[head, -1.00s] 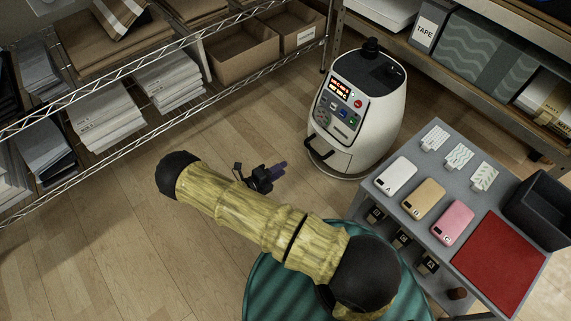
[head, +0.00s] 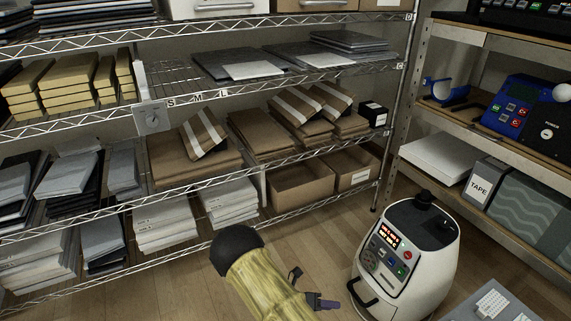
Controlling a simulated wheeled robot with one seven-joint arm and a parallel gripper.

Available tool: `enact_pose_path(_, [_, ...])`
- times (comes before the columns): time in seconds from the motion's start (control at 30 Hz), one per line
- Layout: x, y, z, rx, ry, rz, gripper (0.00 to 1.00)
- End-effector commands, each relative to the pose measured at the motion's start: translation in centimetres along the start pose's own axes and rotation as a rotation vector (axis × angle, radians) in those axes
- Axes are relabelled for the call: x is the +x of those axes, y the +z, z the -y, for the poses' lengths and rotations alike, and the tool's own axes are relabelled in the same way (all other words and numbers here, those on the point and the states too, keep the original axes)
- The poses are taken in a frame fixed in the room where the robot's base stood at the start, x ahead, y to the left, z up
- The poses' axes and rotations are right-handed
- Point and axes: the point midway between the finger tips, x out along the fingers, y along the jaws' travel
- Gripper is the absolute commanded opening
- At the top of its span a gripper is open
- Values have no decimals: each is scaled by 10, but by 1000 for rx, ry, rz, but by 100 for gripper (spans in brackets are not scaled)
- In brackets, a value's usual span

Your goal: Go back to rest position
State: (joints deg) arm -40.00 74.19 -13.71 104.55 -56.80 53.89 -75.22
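My gripper (head: 325,303) shows only in part near the bottom of the head view, beside my yellow arm, with its dark, purple-tinted fingers pointing right. It is over the wooden floor, left of the white rounded machine, and appears apart from it. I see nothing held, but the fingers are too small to tell whether they are open or shut. The white rounded machine (head: 436,258) stands on the floor at the lower right, with a lit display and coloured buttons. A blue press (head: 520,108) sits on the right shelf, with a blue curved piece (head: 445,90) to its left.
A wire shelf (head: 215,144) with envelopes, boxes and paper stacks fills the back and left. A second shelf (head: 478,140) stands right, holding a TAPE box (head: 483,184). A grey table corner (head: 470,306) shows at the lower right. Some floor (head: 325,232) is clear between them.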

Motion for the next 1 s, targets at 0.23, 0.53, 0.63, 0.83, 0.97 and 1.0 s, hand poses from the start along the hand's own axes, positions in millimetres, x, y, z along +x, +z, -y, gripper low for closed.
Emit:
enact_pose_path(0.23, [-25,8,70,432,81,-277,32])
enact_pose_path(0.53, [-60,16,145,955,115,-596,32])
enact_pose_path(0.63, [-72,18,170,1128,113,-700,32])
enact_pose_path(0.83, [-96,25,220,1475,90,-906,32])
enact_pose_path(0.97, [-111,29,252,1697,62,-1039,32])
enact_pose_path(1.0, [-116,30,262,1765,51,-1079,32])
